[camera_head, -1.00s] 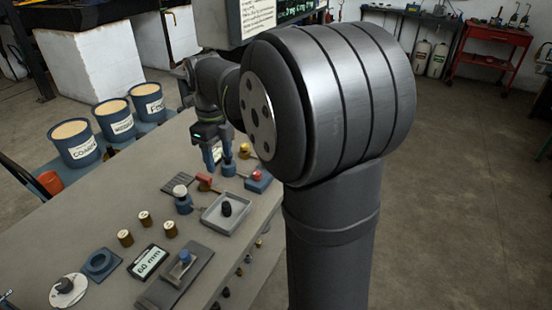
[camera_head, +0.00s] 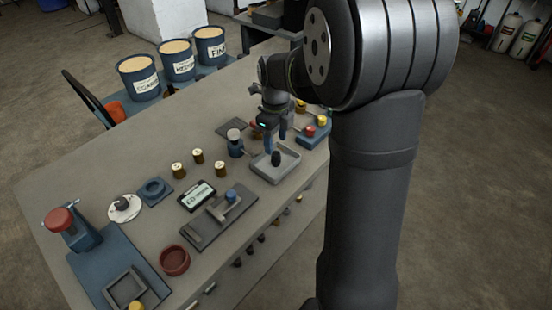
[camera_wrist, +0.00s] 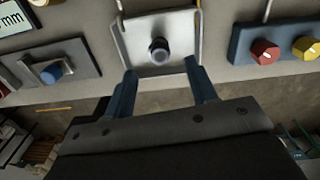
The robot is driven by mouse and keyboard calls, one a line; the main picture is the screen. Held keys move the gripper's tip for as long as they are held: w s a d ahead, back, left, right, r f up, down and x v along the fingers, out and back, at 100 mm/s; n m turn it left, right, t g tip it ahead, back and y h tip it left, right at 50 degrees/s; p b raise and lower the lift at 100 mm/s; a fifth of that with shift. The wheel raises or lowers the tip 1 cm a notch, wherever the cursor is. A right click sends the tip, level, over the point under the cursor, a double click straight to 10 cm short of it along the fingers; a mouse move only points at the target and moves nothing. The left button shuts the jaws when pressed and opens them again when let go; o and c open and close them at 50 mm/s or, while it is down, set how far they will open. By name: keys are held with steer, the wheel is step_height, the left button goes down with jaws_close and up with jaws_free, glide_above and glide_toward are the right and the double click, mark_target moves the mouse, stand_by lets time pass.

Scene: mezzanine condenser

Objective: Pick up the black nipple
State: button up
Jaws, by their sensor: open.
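The black nipple (camera_head: 276,158) stands upright in a shallow grey tray (camera_head: 262,172) on the bench. In the wrist view the nipple (camera_wrist: 159,50) shows a rounded, shiny top, near the middle of the tray (camera_wrist: 128,50). My gripper (camera_head: 275,140) hangs at the tray's far side, close to the nipple. In the wrist view the two blue fingers of my gripper (camera_wrist: 161,70) are spread apart with nothing between them. The nipple lies beyond the fingertips, roughly in line with the gap. The height of the fingertips above the tray is hard to tell.
A blue block with red and yellow knobs (camera_wrist: 270,45) sits right of the tray. A slide fixture with a blue knob (camera_wrist: 52,72) is left. Several brass pieces (camera_head: 198,156), a display (camera_head: 198,196) and a red bowl (camera_head: 174,260) stand on the bench. Labelled buckets (camera_head: 177,58) are behind.

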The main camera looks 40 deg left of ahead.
mark_target(276, 154)
steer(key=shift+f, duration=3.2)
steer(key=shift+c, duration=0.2)
jaws_close()
